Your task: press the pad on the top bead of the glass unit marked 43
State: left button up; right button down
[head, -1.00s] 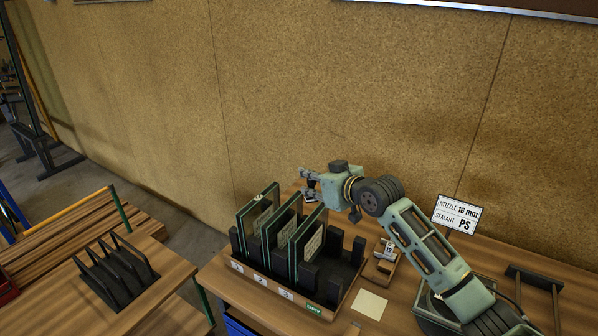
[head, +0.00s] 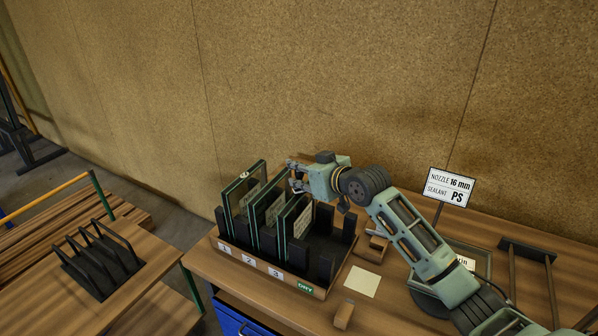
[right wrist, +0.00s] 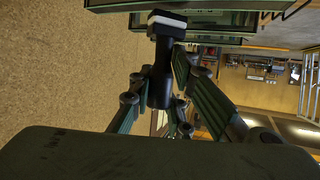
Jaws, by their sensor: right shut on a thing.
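Three framed glass units stand upright in a black slotted rack (head: 318,291) with slots labelled 1, 2 and 3. They are the left unit (head: 231,200), the middle unit (head: 258,222) and the right unit (head: 288,238). Each has a pale label; I cannot read 43 on any. A small round light mark shows on the left unit's top edge. My right gripper (head: 292,178) is just above and behind the middle and right units. In the right wrist view the gripper (right wrist: 160,85) is shut on a black tool (right wrist: 163,60) with a white band near its end. My left gripper is not in view.
A sign (head: 449,187) reads nozzle 16 mm, sealant PS. An empty black rack (head: 98,262) stands on the left table. A cork-like wall rises behind.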

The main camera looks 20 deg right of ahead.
jog(key=shift+f+b, duration=0.3)
jog(key=shift+f, duration=0.35)
dwell(1.3)
notch_tip(320, 180, up, 7)
jog(key=p, duration=0.6)
jog(key=shift+r+p, duration=0.15)
jog(key=shift+p, duration=0.25)
dwell(0.3)
